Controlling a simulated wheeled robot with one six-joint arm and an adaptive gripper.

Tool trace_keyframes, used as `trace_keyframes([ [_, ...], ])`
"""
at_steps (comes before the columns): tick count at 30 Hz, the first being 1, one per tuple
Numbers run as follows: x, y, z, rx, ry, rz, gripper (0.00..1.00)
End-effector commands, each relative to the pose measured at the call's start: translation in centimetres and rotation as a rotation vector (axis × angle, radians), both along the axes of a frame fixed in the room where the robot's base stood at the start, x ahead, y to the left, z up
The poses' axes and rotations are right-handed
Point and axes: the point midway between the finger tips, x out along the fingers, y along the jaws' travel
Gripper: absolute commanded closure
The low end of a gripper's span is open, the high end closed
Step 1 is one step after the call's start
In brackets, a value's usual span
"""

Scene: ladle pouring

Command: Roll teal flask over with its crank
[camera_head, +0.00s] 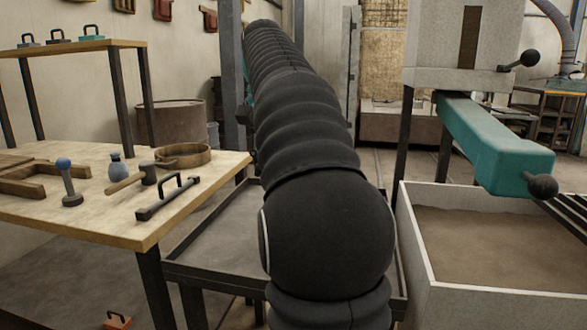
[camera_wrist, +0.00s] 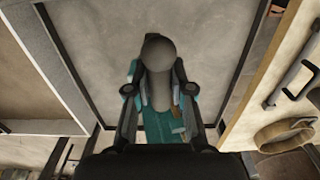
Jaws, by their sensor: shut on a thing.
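In the wrist view, my gripper (camera_wrist: 158,76) has its two fingers on either side of a grey crank with a round knob (camera_wrist: 159,54) and is shut on it. Teal surfaces, seemingly the teal flask (camera_wrist: 160,124), show behind and below the crank between the fingers. Most of the flask's shape is hidden by the fingers and my wrist. In the head view, my black-sleeved arm covers the middle and hides the gripper and crank. Only a sliver of teal (camera_head: 249,88) shows at the arm's left edge, perhaps the flask.
A wooden table (camera_head: 110,225) with tools and a round wooden ring (camera_head: 183,156) stands left. A sand-filled box (camera_head: 500,250) stands right, below a teal beam (camera_head: 492,145) with a black knob (camera_head: 541,187). A grey-floored tray (camera_head: 215,250) lies under my arm.

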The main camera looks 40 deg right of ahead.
Motion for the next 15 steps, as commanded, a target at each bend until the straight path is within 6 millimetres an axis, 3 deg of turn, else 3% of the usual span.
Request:
trace_keyframes([
  [15,-2.1,-1.7,0.2,-0.001,0.003,-0.003,1.00],
])
